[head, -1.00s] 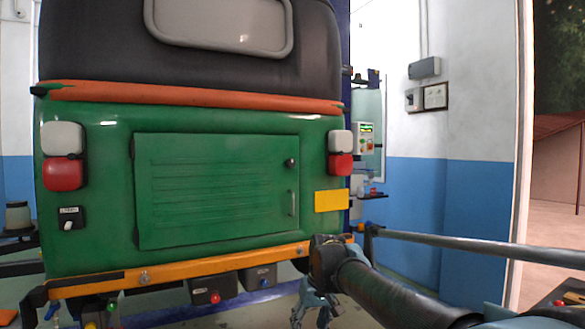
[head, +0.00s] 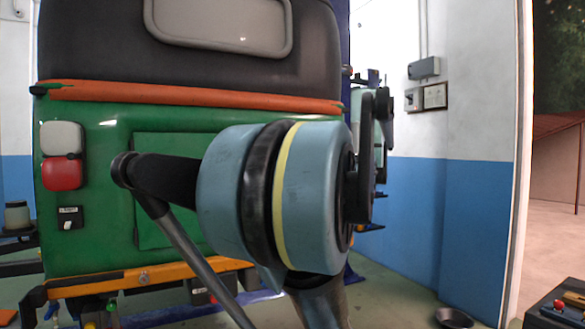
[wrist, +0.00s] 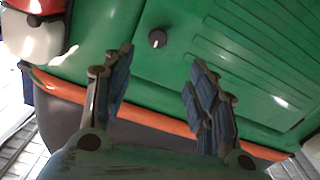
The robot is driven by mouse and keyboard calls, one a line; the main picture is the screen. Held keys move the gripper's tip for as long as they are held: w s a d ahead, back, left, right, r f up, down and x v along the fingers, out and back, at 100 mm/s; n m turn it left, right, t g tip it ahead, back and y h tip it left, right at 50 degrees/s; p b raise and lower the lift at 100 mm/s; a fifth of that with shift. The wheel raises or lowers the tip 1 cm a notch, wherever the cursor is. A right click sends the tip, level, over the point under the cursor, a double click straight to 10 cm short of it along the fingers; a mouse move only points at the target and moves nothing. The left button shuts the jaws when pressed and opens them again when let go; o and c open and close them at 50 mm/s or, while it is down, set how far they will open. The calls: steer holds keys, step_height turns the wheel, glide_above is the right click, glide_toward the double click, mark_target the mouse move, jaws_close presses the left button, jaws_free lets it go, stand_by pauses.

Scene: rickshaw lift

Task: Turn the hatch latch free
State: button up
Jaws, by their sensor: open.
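The hatch is a ribbed green panel (head: 152,143) on the back of the green rickshaw. In the head view my arm covers most of it, and the latch is hidden. In the wrist view the latch is a small dark round knob (wrist: 157,39) with a pale mark, set on the green hatch (wrist: 215,40). My gripper (wrist: 160,62) is open and empty. Its two blue-padded fingers stand on either side below the knob in that picture, apart from it. My gripper is hidden behind my arm in the head view.
An orange trim strip (head: 190,97) crosses above the hatch, and an orange bumper (head: 110,283) runs below it. A red and white tail lamp (head: 62,155) and a switch box (head: 70,217) are at left. A dark bowl (head: 454,318) lies on the floor at right.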

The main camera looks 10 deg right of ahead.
steer(key=x, duration=1.7)
steer(key=shift+w, duration=0.2)
steer(key=c, duration=1.1)
